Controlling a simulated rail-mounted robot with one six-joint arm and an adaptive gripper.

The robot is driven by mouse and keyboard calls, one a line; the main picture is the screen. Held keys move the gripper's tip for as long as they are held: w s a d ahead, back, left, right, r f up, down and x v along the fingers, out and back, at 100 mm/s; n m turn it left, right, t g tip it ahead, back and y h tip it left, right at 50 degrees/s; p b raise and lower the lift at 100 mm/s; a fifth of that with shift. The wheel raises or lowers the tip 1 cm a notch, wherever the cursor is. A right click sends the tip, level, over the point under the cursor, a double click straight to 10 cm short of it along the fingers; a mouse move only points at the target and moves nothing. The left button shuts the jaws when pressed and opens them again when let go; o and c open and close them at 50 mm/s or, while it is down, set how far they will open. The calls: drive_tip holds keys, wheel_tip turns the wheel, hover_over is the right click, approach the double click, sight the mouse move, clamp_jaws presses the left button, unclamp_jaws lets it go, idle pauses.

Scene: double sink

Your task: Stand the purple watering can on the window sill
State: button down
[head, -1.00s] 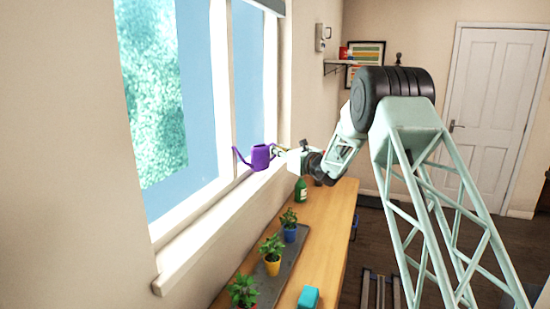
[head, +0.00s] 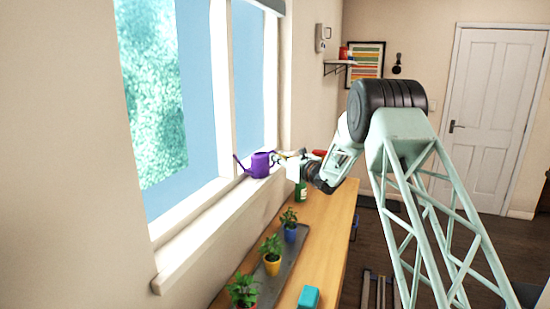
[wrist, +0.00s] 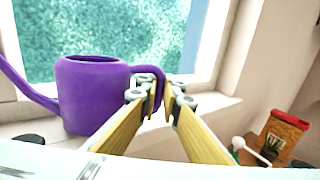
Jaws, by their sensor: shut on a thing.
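The purple watering can (head: 260,165) is at the white window sill (head: 205,235), upright, with its spout toward the left. In the wrist view the can (wrist: 90,95) fills the left side and its handle is between my fingertips. My gripper (head: 282,160) is shut on the handle from the right; the fingertips also show in the wrist view (wrist: 160,95). The can's base appears at sill height in the wrist view, but I cannot tell whether it rests on the sill or hangs just above it.
Potted plants (head: 272,262) stand on a grey tray along the wooden counter (head: 325,215) below the sill. A green bottle (head: 301,191) and a teal block (head: 309,297) are also on the counter. An orange-brown packet (wrist: 280,135) is at lower right in the wrist view. The near sill is clear.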

drive_tip(key=c, duration=2.8)
unclamp_jaws()
drive_tip(key=shift+r, duration=0.15)
drive_tip(key=v, duration=1.2)
drive_tip(key=shift+p, duration=0.4)
drive_tip(key=shift+s, duration=0.1)
